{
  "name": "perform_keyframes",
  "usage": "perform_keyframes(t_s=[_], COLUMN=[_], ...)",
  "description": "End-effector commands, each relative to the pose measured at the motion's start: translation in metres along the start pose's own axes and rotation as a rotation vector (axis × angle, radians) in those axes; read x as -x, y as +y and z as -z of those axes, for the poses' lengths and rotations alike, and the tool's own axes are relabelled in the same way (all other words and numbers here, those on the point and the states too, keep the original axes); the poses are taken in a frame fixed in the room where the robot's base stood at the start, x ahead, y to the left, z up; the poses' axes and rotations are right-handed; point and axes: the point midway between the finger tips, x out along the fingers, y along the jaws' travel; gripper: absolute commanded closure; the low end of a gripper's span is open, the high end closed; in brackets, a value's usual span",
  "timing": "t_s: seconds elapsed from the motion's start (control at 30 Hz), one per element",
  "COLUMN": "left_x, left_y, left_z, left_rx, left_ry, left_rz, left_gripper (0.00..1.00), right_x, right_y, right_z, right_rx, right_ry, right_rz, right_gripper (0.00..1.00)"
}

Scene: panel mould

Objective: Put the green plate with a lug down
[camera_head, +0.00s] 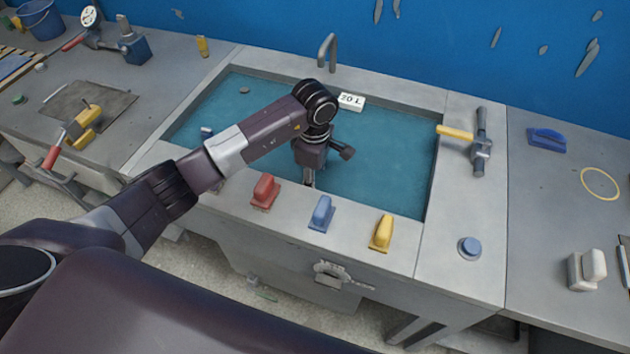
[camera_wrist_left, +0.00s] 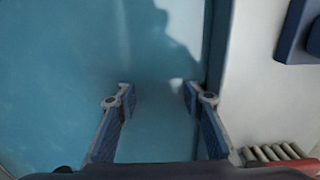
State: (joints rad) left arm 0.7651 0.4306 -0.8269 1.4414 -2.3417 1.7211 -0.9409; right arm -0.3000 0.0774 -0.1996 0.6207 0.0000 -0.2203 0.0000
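My left gripper (camera_head: 309,178) reaches over the front part of the teal basin (camera_head: 385,165), close to its front rim. In the left wrist view, its two fingers (camera_wrist_left: 157,96) stand apart with only teal surface between them, so it is open and empty. I cannot make out a green plate with a lug for sure. A small greenish piece (camera_head: 262,294) lies low in front of the bench, too small to identify. My right gripper is not in view.
Red (camera_head: 265,191), blue (camera_head: 321,213) and yellow (camera_head: 382,233) handled blocks stand on the front rim. A tap (camera_head: 328,50) and a "20 L" sign (camera_head: 351,101) are at the back. A yellow-handled tool (camera_head: 480,145) lies right of the basin.

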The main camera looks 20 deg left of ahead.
Motion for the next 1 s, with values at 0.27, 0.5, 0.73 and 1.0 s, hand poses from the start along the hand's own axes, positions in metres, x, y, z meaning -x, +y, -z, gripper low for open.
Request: perform_keyframes(t_s=[0.27,0.5,0.73,1.0], left_x=[0.044,0.093,0.117,0.119], left_y=[0.002,0.001,0.0,0.0], left_z=[0.001,0.0,0.0,0.0], left_rx=[-0.001,-0.001,-0.001,0.0], left_ry=[0.001,0.001,0.0,0.0], left_rz=[-0.008,-0.005,-0.002,0.0], left_gripper=[0.64,0.64,0.64,0.64], right_x=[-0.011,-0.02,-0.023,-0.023], right_y=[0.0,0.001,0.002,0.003], right_z=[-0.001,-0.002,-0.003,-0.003], right_rx=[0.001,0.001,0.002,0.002], right_ry=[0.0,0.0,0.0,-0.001], right_rz=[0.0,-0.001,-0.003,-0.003], right_gripper=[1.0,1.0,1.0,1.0])
